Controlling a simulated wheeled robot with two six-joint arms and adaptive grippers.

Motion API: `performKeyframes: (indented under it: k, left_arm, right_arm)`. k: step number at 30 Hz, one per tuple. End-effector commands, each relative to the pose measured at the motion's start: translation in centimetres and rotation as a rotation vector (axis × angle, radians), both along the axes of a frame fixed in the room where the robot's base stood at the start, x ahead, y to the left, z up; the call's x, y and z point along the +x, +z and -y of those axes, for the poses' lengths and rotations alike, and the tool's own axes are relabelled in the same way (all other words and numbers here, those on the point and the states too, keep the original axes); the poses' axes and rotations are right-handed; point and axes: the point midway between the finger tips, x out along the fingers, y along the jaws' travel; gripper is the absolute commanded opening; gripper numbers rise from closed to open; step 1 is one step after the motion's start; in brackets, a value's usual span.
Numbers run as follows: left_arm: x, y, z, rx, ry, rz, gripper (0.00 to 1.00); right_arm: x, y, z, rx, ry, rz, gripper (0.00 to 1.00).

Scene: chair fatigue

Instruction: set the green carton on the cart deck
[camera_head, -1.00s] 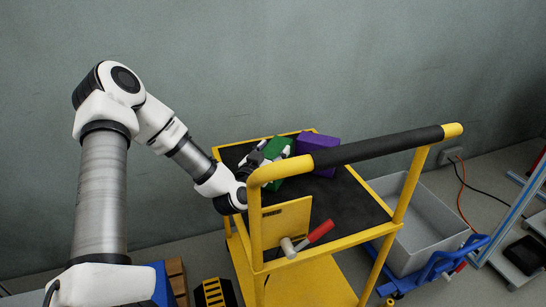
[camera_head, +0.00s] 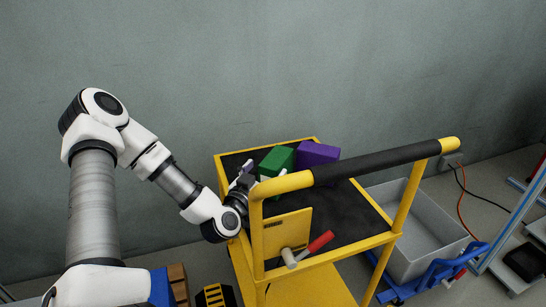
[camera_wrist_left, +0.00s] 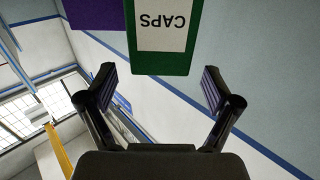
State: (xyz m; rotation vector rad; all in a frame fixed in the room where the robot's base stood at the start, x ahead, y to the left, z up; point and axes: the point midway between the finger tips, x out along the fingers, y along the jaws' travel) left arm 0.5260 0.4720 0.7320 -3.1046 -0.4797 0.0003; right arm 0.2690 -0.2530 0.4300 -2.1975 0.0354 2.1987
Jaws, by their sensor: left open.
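The green carton (camera_head: 277,160) sits on the black top deck of the yellow cart (camera_head: 352,210), beside the purple carton (camera_head: 317,153). In the left wrist view the green carton (camera_wrist_left: 162,65) shows a white label reading CAPS, upside down. My left gripper (camera_head: 262,176) is just in front of the green carton, partly hidden by the cart handle. In the left wrist view my left gripper (camera_wrist_left: 160,88) has its fingers spread wide, with nothing between the tips and the carton beyond them. My right gripper is not in view.
The cart's yellow and black handle (camera_head: 375,160) crosses above the deck. A grey bin (camera_head: 425,225) stands to the right. The front right of the deck is bare.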

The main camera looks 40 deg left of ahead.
Motion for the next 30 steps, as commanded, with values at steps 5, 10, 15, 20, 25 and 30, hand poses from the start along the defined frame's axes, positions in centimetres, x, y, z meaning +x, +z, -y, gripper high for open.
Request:
performKeyframes:
  k: [5,10,15,20,25,30]
  left_arm:
    - [-4.3,0.5,1.3,-0.007,0.003,-0.002,0.90]
    - [-6.1,0.2,1.9,-0.001,0.001,-0.001,0.90]
    - [-6.3,0.1,2.0,0.000,0.001,0.001,0.90]
    - [-6.3,0.1,2.0,0.000,0.001,0.001,0.90]
    - [-6.3,0.1,2.0,0.000,0.001,0.001,0.90]
    - [-6.3,0.1,2.0,0.000,0.001,0.001,0.90]
  right_arm:
    - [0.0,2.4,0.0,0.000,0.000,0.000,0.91]
    - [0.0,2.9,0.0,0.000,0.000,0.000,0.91]
    - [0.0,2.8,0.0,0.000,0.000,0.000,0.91]
    - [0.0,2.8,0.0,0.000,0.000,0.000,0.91]
    - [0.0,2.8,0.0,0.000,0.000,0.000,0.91]
    - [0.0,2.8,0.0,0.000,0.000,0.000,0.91]
